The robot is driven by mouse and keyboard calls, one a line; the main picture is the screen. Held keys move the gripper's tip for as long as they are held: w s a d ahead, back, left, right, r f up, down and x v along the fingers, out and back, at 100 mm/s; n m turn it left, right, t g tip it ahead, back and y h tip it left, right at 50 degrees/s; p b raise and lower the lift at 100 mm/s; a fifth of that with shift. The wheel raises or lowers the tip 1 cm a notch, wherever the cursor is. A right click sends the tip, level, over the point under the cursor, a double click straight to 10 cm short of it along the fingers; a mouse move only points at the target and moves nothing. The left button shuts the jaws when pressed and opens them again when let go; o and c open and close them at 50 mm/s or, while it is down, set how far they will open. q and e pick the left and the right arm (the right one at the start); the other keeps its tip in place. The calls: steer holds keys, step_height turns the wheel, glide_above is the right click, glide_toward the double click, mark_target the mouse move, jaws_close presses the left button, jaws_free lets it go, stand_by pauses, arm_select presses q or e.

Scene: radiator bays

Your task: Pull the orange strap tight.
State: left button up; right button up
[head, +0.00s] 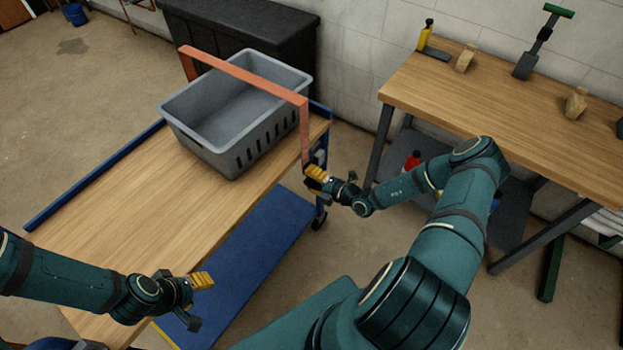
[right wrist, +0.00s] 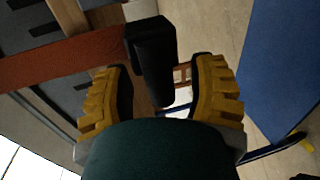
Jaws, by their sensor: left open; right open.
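The orange strap (head: 248,76) runs over the grey basket (head: 205,142) on the cart's wooden top. It stands clear of the basket's rim and hangs down at the near right side. My right gripper (head: 315,176) is at the lower end of that hanging part. In the right wrist view the strap (right wrist: 60,62) crosses the upper left, and a black block, perhaps the strap's buckle or handle (right wrist: 152,55), sits between the open yellow fingers (right wrist: 160,100). I cannot tell whether the fingers touch it. My left gripper (head: 203,288) is open and empty over the cart's near end.
The cart top (head: 130,205) is bare in front of the basket, with a blue lower shelf (head: 245,255) beneath. A wooden workbench (head: 480,100) with tools and wooden blocks stands to the right. A black cabinet (head: 240,30) stands behind the cart.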

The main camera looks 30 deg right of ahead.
steer(key=shift+w, duration=0.1)
jaws_close()
step_height(320, 180, down, 4)
steer(key=b, duration=0.2)
steer(key=shift+f+b, duration=0.2)
steer(key=shift+b, duration=0.2)
jaws_free()
steer(key=shift+f, duration=0.1)
